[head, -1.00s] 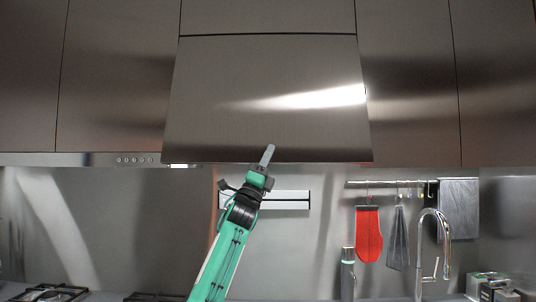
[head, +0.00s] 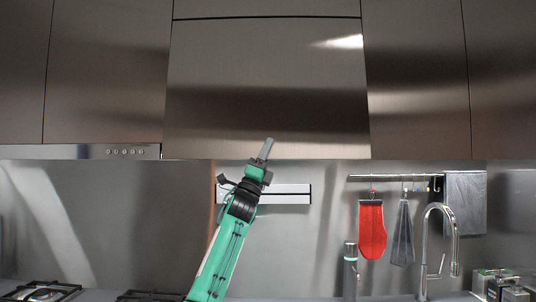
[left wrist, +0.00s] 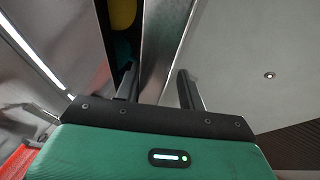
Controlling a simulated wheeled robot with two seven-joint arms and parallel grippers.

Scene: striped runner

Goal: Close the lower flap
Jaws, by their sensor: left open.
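The lower flap (head: 268,90) is the brushed-metal panel in the middle of the upper cabinets in the head view. It hangs down and looks nearly flush with its neighbours. The left wrist view shows its metal panel (left wrist: 165,45) close beyond the fingers, with a narrow dark gap beside it where yellow and teal things show inside. My left gripper (head: 267,148) is at the flap's bottom edge, fingers pointing up. In the left wrist view the left gripper (left wrist: 157,88) has its fingers apart, with the panel's edge between them. Contact cannot be told. My right gripper is out of view.
Closed cabinet doors (head: 415,80) flank the flap. A range hood strip (head: 100,152) is at the left. Below hang a red mitt (head: 372,230) and a grey cloth (head: 403,235), near a tall tap (head: 440,215). The space before the backsplash is mostly clear.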

